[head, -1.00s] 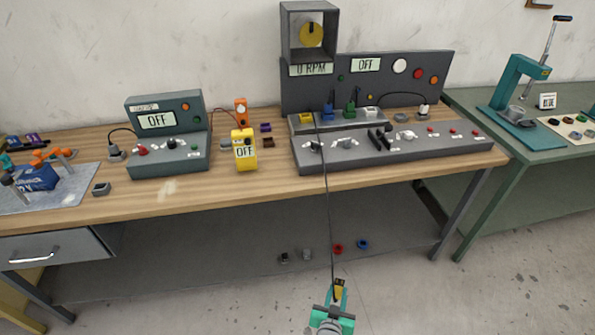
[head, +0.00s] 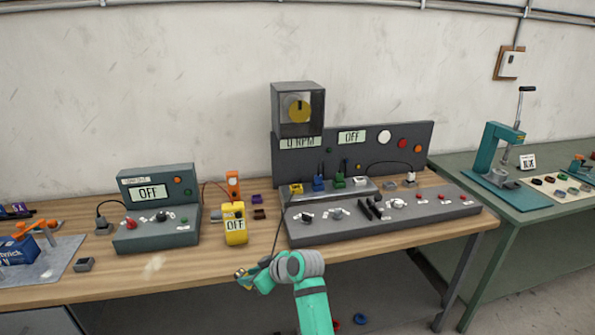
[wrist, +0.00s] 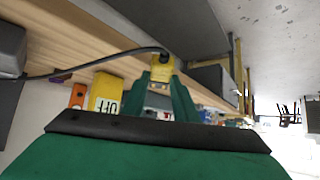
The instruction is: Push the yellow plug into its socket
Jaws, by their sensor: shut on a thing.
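My gripper (head: 246,278) is in front of the bench's front edge in the head view, left of the large console. It is shut on the yellow plug, which shows between the green fingertips in the wrist view (wrist: 162,68). In the head view the plug is tiny and partly hidden by the gripper. A dark cable (wrist: 90,63) runs from the plug toward the console. The yellow socket (head: 296,189) is at the left end of a row on the console, left of the blue plug (head: 318,183). The plug is well apart from it.
The green plug (head: 339,180) and a white block (head: 361,181) continue the row. The large console (head: 380,216) has levers and knobs in front. A yellow meter (head: 234,226) and a smaller OFF box (head: 157,212) stand on the bench to the left.

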